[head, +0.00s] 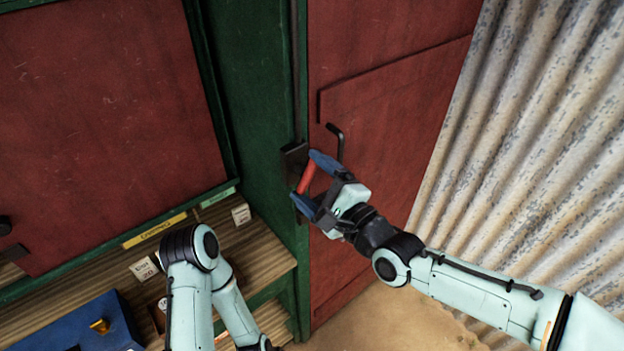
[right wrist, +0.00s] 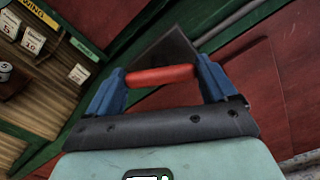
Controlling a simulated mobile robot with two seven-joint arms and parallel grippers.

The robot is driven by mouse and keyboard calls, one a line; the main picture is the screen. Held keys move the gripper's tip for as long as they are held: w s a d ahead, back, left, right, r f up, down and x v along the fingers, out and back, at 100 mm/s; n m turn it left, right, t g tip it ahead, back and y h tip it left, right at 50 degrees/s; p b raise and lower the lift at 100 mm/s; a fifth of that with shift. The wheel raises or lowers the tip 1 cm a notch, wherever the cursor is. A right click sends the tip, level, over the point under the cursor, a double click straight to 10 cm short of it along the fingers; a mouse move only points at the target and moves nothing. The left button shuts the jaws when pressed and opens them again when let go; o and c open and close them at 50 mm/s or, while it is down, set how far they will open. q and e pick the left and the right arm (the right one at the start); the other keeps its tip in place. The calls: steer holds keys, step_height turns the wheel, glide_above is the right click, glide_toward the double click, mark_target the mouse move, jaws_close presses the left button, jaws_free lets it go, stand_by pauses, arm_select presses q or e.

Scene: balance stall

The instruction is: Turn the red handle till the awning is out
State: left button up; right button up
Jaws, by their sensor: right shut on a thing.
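The red handle (head: 307,178) is a short red bar at a dark bracket on the green post. My right gripper (head: 312,180) is shut on it, with a blue finger at each end of the bar. In the right wrist view the red handle (right wrist: 160,76) lies across between the two blue fingers, in front of a dark plate (right wrist: 165,52). My left arm rises at the bottom of the head view, but its gripper is not seen. I cannot make out the awning in either view.
A red door (head: 400,110) with a dark hooked pull (head: 337,140) is just right of the handle. Corrugated metal (head: 530,120) stands further right. A wooden counter (head: 265,250) with price cards and a blue box (head: 85,325) is at lower left.

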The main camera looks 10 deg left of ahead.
stand_by(0.5)
steer(key=o, duration=0.8)
steer(key=shift+o, duration=0.2)
